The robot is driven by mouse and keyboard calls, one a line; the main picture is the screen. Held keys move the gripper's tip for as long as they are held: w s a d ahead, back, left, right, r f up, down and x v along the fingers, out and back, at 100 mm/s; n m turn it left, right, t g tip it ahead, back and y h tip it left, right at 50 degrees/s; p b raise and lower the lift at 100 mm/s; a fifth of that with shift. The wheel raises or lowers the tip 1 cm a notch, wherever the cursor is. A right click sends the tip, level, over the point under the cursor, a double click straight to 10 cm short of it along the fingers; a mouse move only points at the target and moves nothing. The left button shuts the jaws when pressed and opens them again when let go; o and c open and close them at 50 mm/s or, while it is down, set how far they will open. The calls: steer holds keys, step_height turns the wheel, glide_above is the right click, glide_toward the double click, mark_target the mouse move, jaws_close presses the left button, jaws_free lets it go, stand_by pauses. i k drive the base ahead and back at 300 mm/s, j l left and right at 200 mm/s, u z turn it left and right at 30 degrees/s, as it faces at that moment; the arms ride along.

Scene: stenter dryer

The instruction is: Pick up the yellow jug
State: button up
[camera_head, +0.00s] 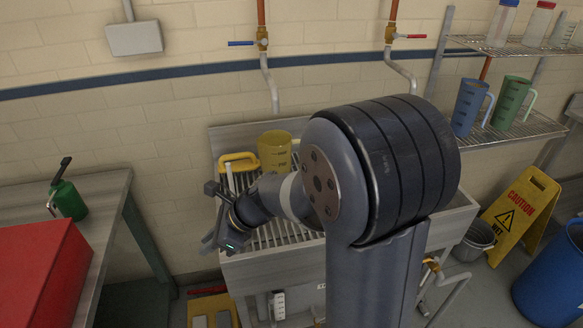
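The yellow jug (274,149) stands upright at the back of the slatted sink stand, against the wall side. Its lower right part is hidden behind my arm. My gripper (210,236) is at the front left of the stand, lower and to the left of the jug, and apart from it. It points down and to the left. I see no object in it. Its fingers are small and dark, so I cannot tell how far apart they are.
A yellow-handled item (238,158) is left of the jug. Blue (468,106) and green (510,102) jugs stand on a wire shelf at right. A red box (42,272) and green can (68,198) are on the left table. A yellow caution sign (520,214) stands at right.

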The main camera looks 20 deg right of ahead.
mark_target(274, 147)
steer(key=i+z, duration=0.1)
steer(key=z, duration=0.35)
steer(key=i+z, duration=0.1)
steer(key=z, duration=0.4)
steer(key=j+z, duration=0.1)
steer(key=z, duration=0.35)
steer(key=i+j, duration=0.35)
steer(key=j+z, duration=0.05)
steer(key=j, duration=0.05)
